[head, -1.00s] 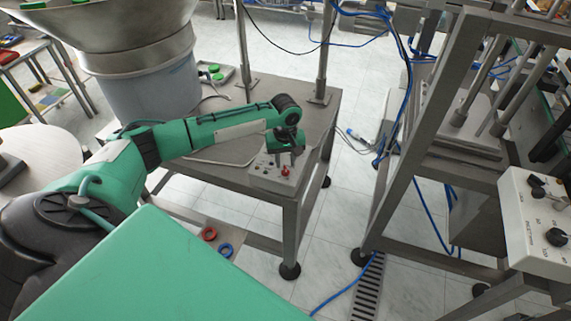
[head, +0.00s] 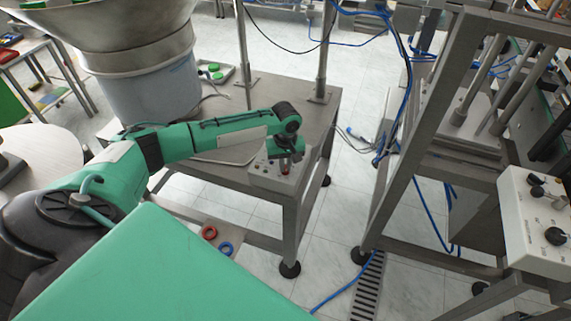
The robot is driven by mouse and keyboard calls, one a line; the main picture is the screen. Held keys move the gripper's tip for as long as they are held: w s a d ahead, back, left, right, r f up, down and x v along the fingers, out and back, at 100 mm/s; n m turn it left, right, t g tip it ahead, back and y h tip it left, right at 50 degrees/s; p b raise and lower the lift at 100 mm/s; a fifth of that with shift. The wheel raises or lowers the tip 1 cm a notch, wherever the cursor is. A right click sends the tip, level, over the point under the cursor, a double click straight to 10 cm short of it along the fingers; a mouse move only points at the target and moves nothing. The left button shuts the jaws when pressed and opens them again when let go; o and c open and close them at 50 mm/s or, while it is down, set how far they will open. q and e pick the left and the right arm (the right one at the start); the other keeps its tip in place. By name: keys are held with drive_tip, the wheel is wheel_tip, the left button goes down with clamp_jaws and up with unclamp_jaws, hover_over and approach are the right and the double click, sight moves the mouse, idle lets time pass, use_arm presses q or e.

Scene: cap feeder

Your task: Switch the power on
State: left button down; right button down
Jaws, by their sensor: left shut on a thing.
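A small grey control box (head: 272,183) with knobs and buttons sits on the front right corner of the metal table. My left gripper (head: 272,162) reaches in from the left, above the box and pointing down. It is shut on a switch knob on the top of the box. The hand hides the knob and much of the box's top; the fingertips are hard to make out. My right gripper does not show.
A large metal bowl feeder (head: 140,50) stands at the table's back left. A metal frame (head: 395,150) with blue cables rises at the right, with a second control box (head: 535,225) before it. Red (head: 209,232) and blue (head: 226,249) rings lie below the table.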

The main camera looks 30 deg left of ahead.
use_arm(q)
drive_tip(key=shift+r+m+p, duration=0.2)
drive_tip(key=shift+m+p, duration=0.3)
drive_tip(key=shift+p, duration=0.25)
drive_tip(key=shift+m+p, duration=1.1)
drive_tip(key=shift+p, duration=0.15)
drive_tip(key=m+p, duration=0.2)
drive_tip(key=shift+m, duration=0.4)
drive_tip(key=m+p, duration=0.1)
drive_tip(key=m, duration=0.2)
drive_tip(key=shift+p, duration=0.35)
drive_tip(key=shift+f+m+p, duration=0.1)
drive_tip(key=shift+m+p, duration=0.3)
drive_tip(key=shift+m, duration=0.9)
drive_tip(key=c, duration=1.5)
unclamp_jaws()
